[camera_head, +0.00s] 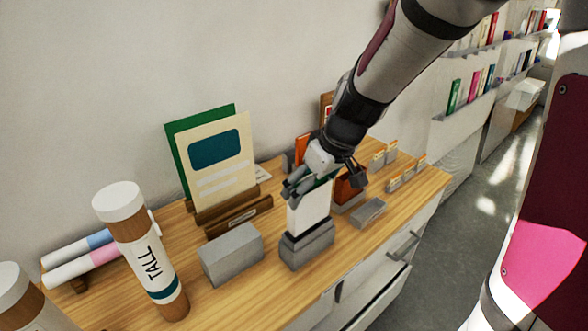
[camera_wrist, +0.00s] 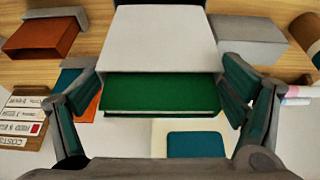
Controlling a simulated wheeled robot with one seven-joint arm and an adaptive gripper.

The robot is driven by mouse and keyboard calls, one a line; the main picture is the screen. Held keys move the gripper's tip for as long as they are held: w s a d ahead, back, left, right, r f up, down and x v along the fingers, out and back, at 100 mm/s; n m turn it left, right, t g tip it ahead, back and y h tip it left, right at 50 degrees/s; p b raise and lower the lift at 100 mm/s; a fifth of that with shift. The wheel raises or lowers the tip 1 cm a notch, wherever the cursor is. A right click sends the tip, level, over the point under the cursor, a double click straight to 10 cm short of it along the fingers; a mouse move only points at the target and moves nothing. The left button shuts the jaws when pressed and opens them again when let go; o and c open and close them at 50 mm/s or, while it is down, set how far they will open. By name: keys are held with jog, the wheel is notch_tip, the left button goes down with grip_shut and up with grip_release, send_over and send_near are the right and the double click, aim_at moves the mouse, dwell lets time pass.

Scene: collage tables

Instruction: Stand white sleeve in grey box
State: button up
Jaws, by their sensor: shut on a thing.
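The white sleeve (camera_head: 308,212) is upright in the head view, its lower end at the mouth of the grey box (camera_head: 307,248). How deep it sits in the box cannot be told. In the wrist view the sleeve (camera_wrist: 160,40) is large in the centre, with a green book or card (camera_wrist: 160,93) inside its open end. My gripper (camera_head: 320,184) is at the sleeve's upper end, shut on it, one finger at each side. The fingers partly hide the sleeve's top in the head view.
A grey block (camera_head: 230,254) stands close left of the box, and a low grey block (camera_head: 368,212) lies to its right. An orange-brown sleeve (camera_head: 350,186) stands behind. A TALL tube (camera_head: 142,250) and a cream card (camera_head: 218,160) are at left. Bare wood lies in front.

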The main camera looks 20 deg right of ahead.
aim_at(313, 213)
jog(key=shift+f, duration=0.1)
jog(key=shift+f+b, duration=2.05)
jog(key=shift+f, duration=0.3)
jog(key=shift+f, duration=0.15)
jog(key=shift+f+b, duration=2.3)
jog(key=shift+f, duration=0.05)
jog(key=o, duration=1.3)
jog(key=shift+r, duration=0.15)
jog(key=v, duration=1.1)
jog(key=shift+s+r, duration=0.2)
jog(key=shift+r, duration=0.15)
